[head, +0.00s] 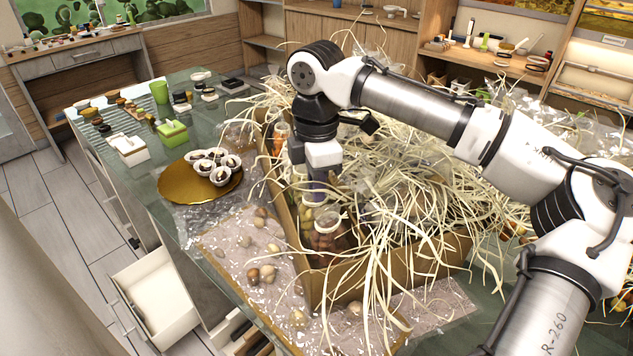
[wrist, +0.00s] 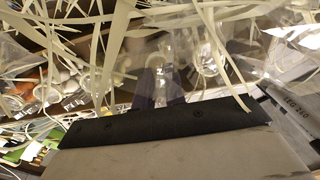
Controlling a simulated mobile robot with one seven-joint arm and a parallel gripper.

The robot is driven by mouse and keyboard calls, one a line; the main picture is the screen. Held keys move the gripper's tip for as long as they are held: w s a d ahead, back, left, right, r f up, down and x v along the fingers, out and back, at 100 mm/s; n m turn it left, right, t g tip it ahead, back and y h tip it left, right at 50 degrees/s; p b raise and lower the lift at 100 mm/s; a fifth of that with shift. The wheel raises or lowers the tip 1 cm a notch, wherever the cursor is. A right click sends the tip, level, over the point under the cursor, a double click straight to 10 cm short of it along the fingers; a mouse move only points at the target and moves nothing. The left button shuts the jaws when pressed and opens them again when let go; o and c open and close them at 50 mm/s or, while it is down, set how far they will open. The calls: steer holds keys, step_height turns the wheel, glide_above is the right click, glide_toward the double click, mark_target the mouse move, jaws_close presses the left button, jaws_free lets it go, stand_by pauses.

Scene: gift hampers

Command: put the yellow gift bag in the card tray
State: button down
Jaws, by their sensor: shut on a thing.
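The brown card tray (head: 316,283) stands on the green counter, heaped with pale shredded straw. My gripper (head: 317,196) points down inside its left part, beside the near left wall. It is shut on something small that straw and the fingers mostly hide. In the wrist view, the dark fingers (wrist: 161,88) close around a pale, clear-looking piece, which I cannot identify. I cannot make out a yellow gift bag in either view. A jar with brown contents (head: 326,240) stands in the tray just below my gripper.
A gold round board (head: 176,190) with several small cups lies left of the tray. Nuts or pebbles (head: 262,274) are scattered on clear wrap in front. Green and white boxes (head: 172,133) stand at the back left. An open white drawer (head: 158,300) juts out below the counter.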

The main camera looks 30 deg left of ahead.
steer(key=c, duration=1.5)
jaws_free()
steer(key=shift+f, duration=0.1)
steer(key=shift+o, duration=0.2)
step_height(320, 180, up, 12)
steer(key=shift+r, duration=0.2)
